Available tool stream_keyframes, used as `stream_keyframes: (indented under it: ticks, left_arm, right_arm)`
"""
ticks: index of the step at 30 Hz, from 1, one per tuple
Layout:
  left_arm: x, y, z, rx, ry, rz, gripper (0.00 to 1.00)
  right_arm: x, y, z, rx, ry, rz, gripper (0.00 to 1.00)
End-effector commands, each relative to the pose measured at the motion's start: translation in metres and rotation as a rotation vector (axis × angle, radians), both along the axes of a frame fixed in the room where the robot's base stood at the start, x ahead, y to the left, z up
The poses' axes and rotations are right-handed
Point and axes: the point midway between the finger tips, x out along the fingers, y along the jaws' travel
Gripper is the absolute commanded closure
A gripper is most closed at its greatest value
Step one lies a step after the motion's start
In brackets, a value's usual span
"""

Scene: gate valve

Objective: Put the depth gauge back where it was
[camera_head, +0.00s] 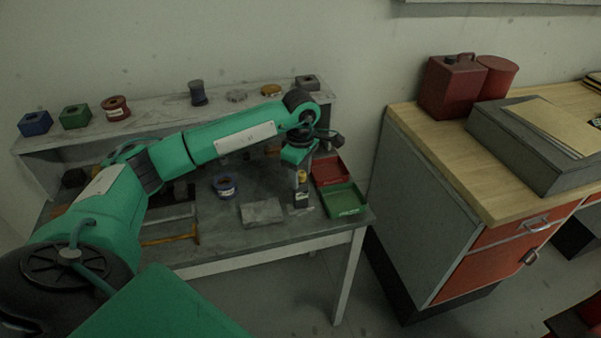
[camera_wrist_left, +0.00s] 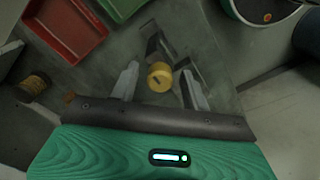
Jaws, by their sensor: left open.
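A small piece with a yellow round top (camera_wrist_left: 160,76) and a dark grey body stands on the workbench in the left wrist view; it may be the depth gauge, but I cannot tell for sure. In the head view its yellow part (camera_head: 302,175) shows below my left wrist, left of the bins. My left gripper (camera_wrist_left: 161,88) is open, with one finger on each side of the yellow top and visible gaps between. In the head view, my left gripper (camera_head: 301,181) points down at the bench. My right gripper is not in view.
A red bin (camera_head: 331,170) and a green bin (camera_head: 345,201) stand close right of the gripper. A grey slab (camera_head: 262,212), a blue roll (camera_head: 225,186) and an orange-handled tool (camera_head: 182,237) lie on the workbench (camera_head: 225,246). A shelf behind holds several spools and blocks.

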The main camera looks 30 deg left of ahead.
Motion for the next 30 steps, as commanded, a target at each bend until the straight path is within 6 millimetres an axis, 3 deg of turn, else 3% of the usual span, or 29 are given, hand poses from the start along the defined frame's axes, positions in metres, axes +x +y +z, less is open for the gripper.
stream_keyframes:
  ticks: [16,22,30]
  left_arm:
    - [0.001,0.000,0.099,-0.002,-0.006,0.000,0.53]
    - [0.001,0.000,0.115,-0.001,-0.003,0.000,0.53]
    - [0.001,0.000,0.119,-0.001,-0.002,0.000,0.53]
  right_arm:
    - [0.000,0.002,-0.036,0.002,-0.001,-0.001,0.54]
    - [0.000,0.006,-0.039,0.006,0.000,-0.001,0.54]
    - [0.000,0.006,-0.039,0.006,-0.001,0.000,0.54]
